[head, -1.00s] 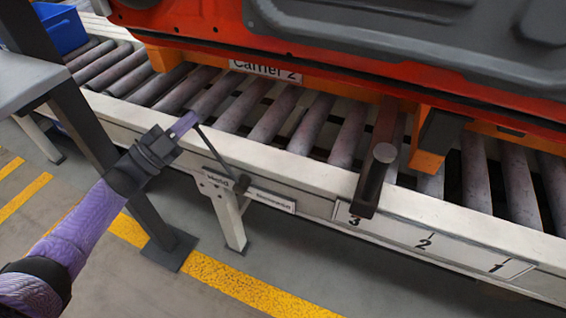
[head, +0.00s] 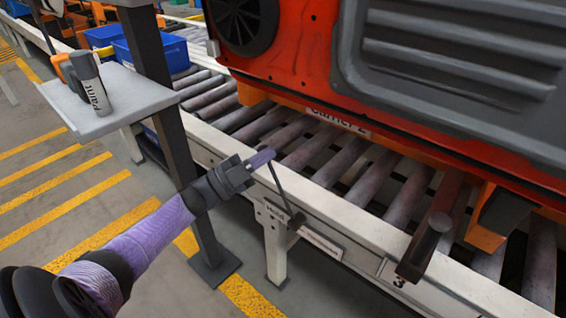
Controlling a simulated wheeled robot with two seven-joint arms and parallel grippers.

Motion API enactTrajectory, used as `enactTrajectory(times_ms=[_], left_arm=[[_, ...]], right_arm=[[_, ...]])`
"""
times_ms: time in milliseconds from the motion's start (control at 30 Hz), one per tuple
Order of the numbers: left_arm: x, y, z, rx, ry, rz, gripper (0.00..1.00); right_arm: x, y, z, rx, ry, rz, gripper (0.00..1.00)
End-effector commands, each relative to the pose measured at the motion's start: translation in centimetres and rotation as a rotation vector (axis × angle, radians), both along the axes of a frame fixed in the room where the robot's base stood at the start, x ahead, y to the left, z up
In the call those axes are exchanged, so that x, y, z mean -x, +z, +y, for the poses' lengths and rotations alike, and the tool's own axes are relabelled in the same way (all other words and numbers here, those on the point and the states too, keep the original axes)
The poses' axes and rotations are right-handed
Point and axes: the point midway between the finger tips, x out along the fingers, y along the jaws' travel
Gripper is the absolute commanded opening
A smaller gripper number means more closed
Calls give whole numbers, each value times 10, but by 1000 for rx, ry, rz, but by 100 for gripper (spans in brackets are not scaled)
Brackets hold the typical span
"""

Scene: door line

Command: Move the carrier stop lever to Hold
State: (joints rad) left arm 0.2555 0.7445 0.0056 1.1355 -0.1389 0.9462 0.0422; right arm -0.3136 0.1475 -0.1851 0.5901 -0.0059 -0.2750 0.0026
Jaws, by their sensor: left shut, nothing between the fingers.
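The carrier stop lever (head: 283,192) is a thin dark rod on the side rail of the roller conveyor. It leans up and to the left from a dark pivot. A small Hold label (head: 272,211) is left of the pivot, and a second label (head: 322,246), too small to read, is right of it. My left gripper (head: 262,158) is shut and empty, its fingertips beside the lever's upper end. I cannot tell whether they touch it. My right gripper is out of view.
An orange-red carrier (head: 300,50) labelled Carrier 2 stands over the rollers. A dark post and grey shelf (head: 112,112) with a paint marker (head: 90,85) are at the left. A dark handle (head: 430,235) sticks out at the right. Blue bins (head: 140,52) are behind.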

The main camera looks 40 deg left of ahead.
Motion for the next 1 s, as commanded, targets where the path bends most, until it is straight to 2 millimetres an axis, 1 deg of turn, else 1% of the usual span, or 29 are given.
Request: enactTrajectory(times_ms=[33,100,200,300,400,600,933,967,1000], left_arm=[[11,-5,6,-1,3,8,0],[26,-12,13,-2,1,9,0],[45,-20,23,-1,2,9,0],[60,-26,30,-3,1,6,0],[70,-30,34,-3,-1,5,0],[76,-31,37,-2,-2,2,0],[75,-31,37,-2,-2,2,0],[75,-32,37,0,0,5,0],[75,-38,37,7,12,23,0]], right_arm=[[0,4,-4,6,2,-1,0],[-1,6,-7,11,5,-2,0],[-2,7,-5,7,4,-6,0],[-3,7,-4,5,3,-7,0],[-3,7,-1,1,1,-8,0],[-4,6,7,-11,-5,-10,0],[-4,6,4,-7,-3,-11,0],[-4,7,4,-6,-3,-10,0],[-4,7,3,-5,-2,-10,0]])
